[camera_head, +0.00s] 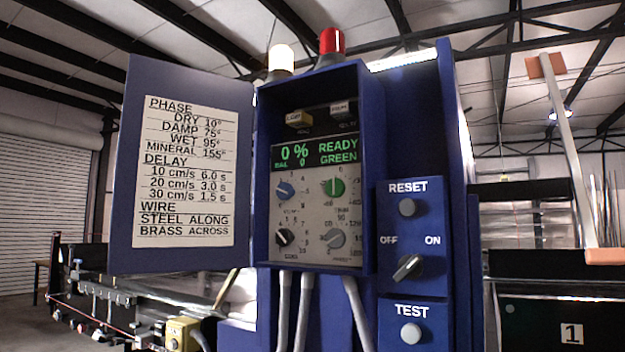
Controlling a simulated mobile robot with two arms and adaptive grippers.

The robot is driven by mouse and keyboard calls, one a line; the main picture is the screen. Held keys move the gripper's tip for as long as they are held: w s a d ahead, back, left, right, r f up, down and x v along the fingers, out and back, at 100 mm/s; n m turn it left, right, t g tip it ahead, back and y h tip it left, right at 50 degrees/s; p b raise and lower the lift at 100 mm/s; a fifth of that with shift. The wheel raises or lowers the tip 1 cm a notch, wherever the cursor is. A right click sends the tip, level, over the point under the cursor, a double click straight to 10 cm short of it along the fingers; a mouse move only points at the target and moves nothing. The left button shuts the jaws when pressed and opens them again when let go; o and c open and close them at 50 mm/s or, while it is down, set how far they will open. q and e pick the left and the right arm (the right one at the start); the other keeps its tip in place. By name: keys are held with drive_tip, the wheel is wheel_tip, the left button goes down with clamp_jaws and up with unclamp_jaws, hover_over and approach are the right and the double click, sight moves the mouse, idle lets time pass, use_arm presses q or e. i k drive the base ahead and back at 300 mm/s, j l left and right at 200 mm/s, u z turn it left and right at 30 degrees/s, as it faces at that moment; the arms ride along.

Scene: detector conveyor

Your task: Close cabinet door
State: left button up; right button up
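The blue cabinet (371,235) stands in the middle of the head view. Its door (125,200) is swung wide open to the left, with its inner face toward me. A white label sheet (186,170) with settings text is fixed to that face. Inside the cabinet is a control panel (312,215) with a green-lit display (318,154) and several knobs. The hinge side is at the cabinet's left edge. Neither of my grippers shows in this view.
Right of the cabinet are a RESET button (407,208), an OFF/ON switch (408,267) and a TEST button (411,333). White and red lamps (331,41) stand on top. Grey conduits (304,312) leave the cabinet's bottom. A conveyor (100,292) lies behind at left.

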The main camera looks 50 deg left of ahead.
sight(182, 185)
drive_tip(key=j+z, duration=0.2)
drive_tip(key=j, duration=0.2)
drive_tip(key=j+z, duration=0.2)
drive_tip(key=j, duration=0.2)
drive_tip(key=k+j+z, duration=0.15)
drive_tip(key=j, duration=0.25)
drive_tip(key=k+j+z, duration=0.2)
drive_tip(key=j, duration=0.2)
drive_tip(key=j+z, duration=0.2)
drive_tip(key=j, duration=0.2)
drive_tip(key=k+j, duration=0.15)
drive_tip(key=j, duration=0.2)
drive_tip(key=k+j, duration=0.1)
drive_tip(key=j, duration=0.25)
drive_tip(key=k+j, duration=0.15)
drive_tip(key=j, duration=0.2)
drive_tip(key=k+j, duration=0.1)
drive_tip(key=j, duration=0.25)
drive_tip(key=k+j, duration=0.15)
drive_tip(key=j, duration=0.2)
drive_tip(key=k+j, duration=0.1)
drive_tip(key=j, duration=0.25)
drive_tip(key=k, duration=0.2)
drive_tip(key=j+u, duration=0.05)
